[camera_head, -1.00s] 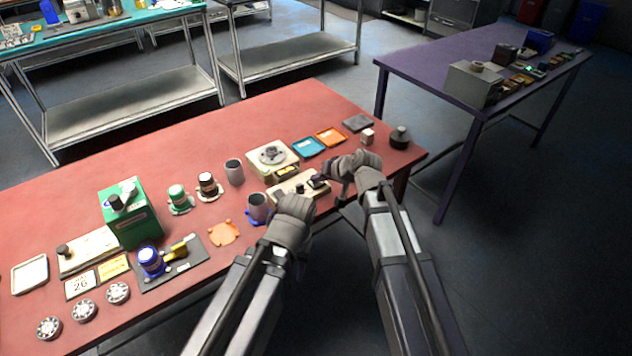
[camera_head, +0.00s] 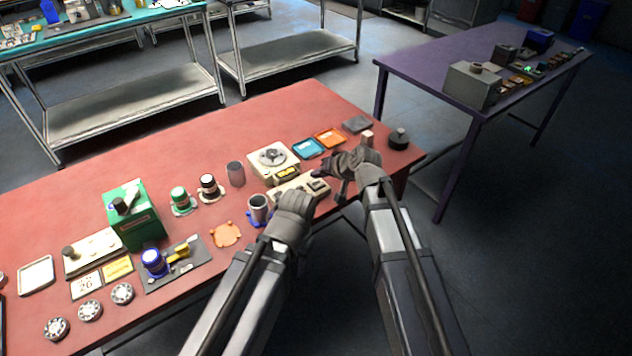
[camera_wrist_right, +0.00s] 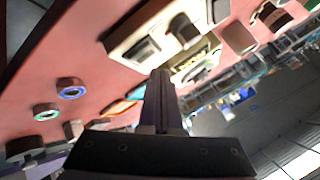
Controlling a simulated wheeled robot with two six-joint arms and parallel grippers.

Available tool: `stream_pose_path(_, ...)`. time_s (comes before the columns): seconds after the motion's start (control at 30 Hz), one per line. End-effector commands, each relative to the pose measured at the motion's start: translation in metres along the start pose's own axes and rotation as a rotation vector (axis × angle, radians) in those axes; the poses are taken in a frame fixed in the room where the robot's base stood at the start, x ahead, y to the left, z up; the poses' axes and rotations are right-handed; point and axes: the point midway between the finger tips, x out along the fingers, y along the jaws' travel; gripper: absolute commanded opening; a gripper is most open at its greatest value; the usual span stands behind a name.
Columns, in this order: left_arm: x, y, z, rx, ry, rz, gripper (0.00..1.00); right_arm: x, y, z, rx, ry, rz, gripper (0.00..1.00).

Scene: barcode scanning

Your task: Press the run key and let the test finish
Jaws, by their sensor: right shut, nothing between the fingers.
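A cream control panel (camera_head: 292,193) with a dark key (camera_head: 318,186) and a dark knob lies near the red table's front edge. Behind it stands a cream machine (camera_head: 262,168) with a round grey disc on top and a yellow label on its front. My right gripper (camera_head: 320,174) is shut and empty, its tips close to the key end of the panel. In the right wrist view the shut fingers (camera_wrist_right: 160,80) point at the panel (camera_wrist_right: 122,30), near the dark key (camera_wrist_right: 140,50); contact cannot be told. My left gripper (camera_head: 292,208) is at the front edge; its fingers are hidden.
A grey cup (camera_head: 259,205) in a blue holder stands just left of my left gripper. Blue (camera_head: 308,148) and orange (camera_head: 330,138) trays and a black round weight (camera_head: 398,138) lie toward the right end. A green box (camera_head: 136,218) stands at left.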

Motion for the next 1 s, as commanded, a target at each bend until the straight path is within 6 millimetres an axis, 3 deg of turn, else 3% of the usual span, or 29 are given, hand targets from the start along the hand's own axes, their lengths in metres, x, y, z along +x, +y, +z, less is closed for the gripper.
stream_pose_path(0.4, -0.043, -0.004, 0.003, 0.000, 0.000, 0.000, 0.45, -0.030, -0.022, -0.022, 0.000, 0.000, 0.000, 0.00)
stream_pose_path(1.0, -0.044, -0.004, 0.003, 0.000, 0.000, 0.000, 0.45, -0.031, -0.022, -0.022, 0.000, 0.000, 0.000, 0.00)
